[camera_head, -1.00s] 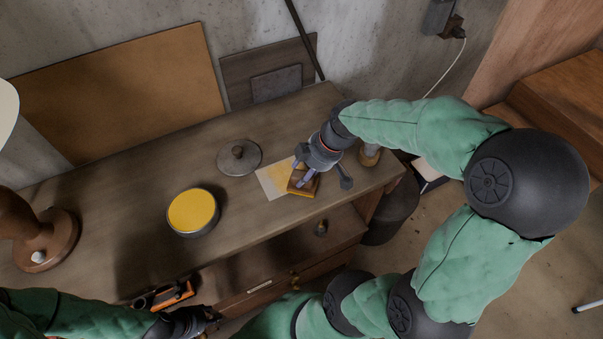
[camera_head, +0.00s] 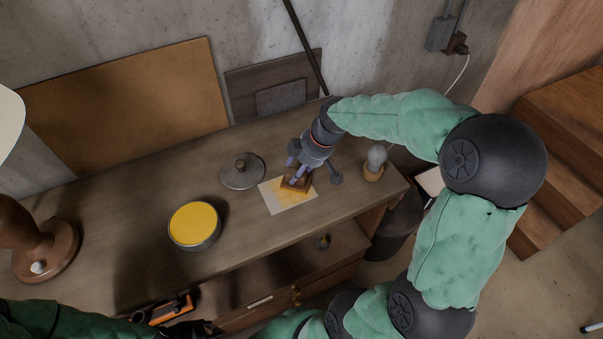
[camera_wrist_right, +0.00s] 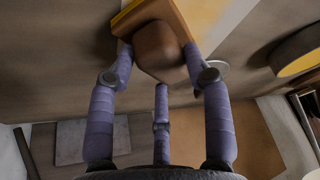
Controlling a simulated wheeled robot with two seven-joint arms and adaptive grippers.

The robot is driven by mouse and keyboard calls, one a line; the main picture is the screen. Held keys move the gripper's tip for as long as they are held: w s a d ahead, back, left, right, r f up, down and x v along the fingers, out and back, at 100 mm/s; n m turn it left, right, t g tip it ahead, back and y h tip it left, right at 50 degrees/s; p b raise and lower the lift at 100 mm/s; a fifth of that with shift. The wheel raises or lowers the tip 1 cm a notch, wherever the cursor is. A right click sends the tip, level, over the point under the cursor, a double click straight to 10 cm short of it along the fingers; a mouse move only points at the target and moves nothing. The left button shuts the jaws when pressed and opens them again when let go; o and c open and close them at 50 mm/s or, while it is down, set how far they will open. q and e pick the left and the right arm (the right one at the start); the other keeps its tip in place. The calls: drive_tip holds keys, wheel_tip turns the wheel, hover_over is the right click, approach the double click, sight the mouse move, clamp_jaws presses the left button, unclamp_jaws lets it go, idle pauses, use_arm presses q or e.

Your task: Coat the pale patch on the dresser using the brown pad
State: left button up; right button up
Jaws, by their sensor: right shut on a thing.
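The dresser (camera_head: 130,240) runs along the wall. The pale patch (camera_head: 272,204) lies on its top near the right end, with yellow coating over part of it, clearest on its right side. My right gripper (camera_head: 294,178) is shut on the brown pad (camera_head: 296,186), which sits over the upper part of the patch and hides what is beneath. In the right wrist view the pad (camera_wrist_right: 160,45) is between the fingers, with a yellow lower edge, at the patch (camera_wrist_right: 205,25). My left gripper (camera_head: 205,328) is low in the head view, dark and partly cut off; its jaws are unclear.
An open round tin of yellow paste (camera_head: 194,225) stands left of the patch. Its grey lid (camera_head: 242,171) lies behind the patch. A drawer (camera_head: 270,270) is open in front.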

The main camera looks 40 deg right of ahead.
drive_tip(key=shift+w+d, duration=0.25)
drive_tip(key=shift+w, duration=0.85)
drive_tip(key=shift+w+d, duration=0.25)
drive_tip(key=shift+w, duration=0.8)
drive_tip(key=shift+r, duration=0.1)
drive_tip(key=shift+r+p, duration=1.8)
drive_tip(key=shift+r, duration=1.2)
wheel_tip(320, 180, up, 3)
drive_tip(key=shift+f+p, duration=0.1)
drive_tip(key=shift+p, duration=0.7)
